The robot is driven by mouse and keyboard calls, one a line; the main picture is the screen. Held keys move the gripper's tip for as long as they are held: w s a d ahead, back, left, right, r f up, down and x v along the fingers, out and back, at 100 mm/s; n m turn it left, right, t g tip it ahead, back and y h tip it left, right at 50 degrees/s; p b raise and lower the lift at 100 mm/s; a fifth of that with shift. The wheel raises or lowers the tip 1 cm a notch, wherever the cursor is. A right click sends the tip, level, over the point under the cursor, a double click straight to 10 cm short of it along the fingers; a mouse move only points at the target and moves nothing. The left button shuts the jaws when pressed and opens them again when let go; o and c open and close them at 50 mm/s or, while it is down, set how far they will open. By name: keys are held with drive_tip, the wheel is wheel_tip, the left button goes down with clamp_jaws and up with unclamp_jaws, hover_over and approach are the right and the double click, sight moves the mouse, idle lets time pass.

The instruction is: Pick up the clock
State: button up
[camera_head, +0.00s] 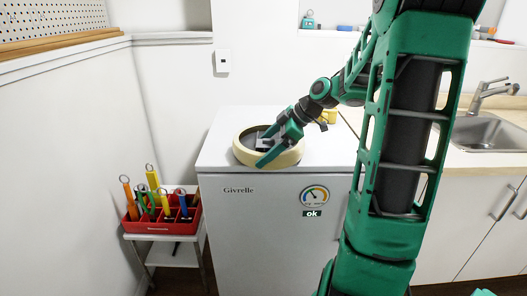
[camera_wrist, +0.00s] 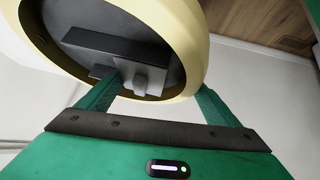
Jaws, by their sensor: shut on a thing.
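The clock (camera_head: 243,154) is round with a cream rim and a dark recessed back facing up. It is at the front of the white fridge's top in the head view; I cannot tell whether it rests there or is slightly raised. In the wrist view the clock (camera_wrist: 190,32) fills the upper left, with a dark bar and a grey block on its back. My gripper (camera_head: 263,149) is shut on the clock's rim. In the wrist view my gripper (camera_wrist: 158,88) has its left finger inside the rim and its right finger at the outer side.
The white fridge (camera_head: 260,240) has a dial on its door. A red caddy (camera_head: 160,222) of colourful tools stands on a small table at left. A counter with a sink (camera_head: 490,132) is at right. A pegboard (camera_head: 55,18) hangs at upper left.

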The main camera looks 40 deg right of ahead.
wheel_tip(320, 180, up, 3)
drive_tip(key=shift+r, duration=0.1)
drive_tip(key=s+a+r, duration=0.3)
drive_tip(key=a+r, duration=0.4)
drive_tip(key=a, duration=0.4)
drive_tip(key=shift+a, duration=0.15)
drive_tip(key=shift+s, duration=0.1)
